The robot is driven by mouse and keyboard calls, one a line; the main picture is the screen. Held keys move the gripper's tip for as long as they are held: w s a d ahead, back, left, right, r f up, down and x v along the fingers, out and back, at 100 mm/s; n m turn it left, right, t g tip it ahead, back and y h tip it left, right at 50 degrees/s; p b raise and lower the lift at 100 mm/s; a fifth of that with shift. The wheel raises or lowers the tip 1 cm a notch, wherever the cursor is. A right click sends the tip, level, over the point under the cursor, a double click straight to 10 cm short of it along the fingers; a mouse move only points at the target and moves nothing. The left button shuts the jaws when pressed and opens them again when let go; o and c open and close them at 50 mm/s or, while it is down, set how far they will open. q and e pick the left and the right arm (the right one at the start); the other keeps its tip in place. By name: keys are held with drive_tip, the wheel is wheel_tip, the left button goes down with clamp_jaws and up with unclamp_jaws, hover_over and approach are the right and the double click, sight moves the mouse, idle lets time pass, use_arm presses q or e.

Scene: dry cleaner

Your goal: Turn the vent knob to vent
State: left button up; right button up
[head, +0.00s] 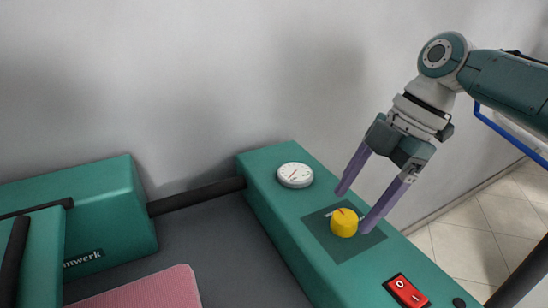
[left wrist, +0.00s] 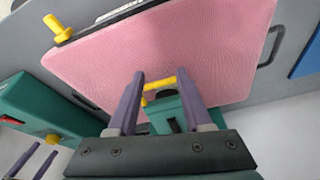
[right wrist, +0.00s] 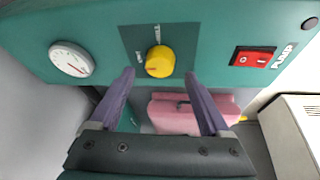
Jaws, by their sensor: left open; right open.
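The vent knob (head: 344,223) is a round yellow knob on a dark square plate (head: 322,235) on top of the green housing. The knob's exact pointing is hard to tell. My right gripper (head: 354,211) is open and empty, its fingertips on either side of the knob, with gaps showing in the right wrist view. My left gripper (left wrist: 160,75) is open, over the pink pad, and is out of the head view.
A white dial gauge (head: 295,175) and a red switch (head: 406,291) flank the knob on the green housing (head: 272,208). The pink pad (head: 150,290) lies to the left. A yellow bar (left wrist: 162,85) shows near my left fingertips. The wall stands close behind.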

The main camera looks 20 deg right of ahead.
use_arm(q)
drive_tip(key=shift+r, duration=0.35)
use_arm(e)
drive_tip(key=v, duration=0.7)
use_arm(q)
drive_tip(key=shift+d, duration=0.1)
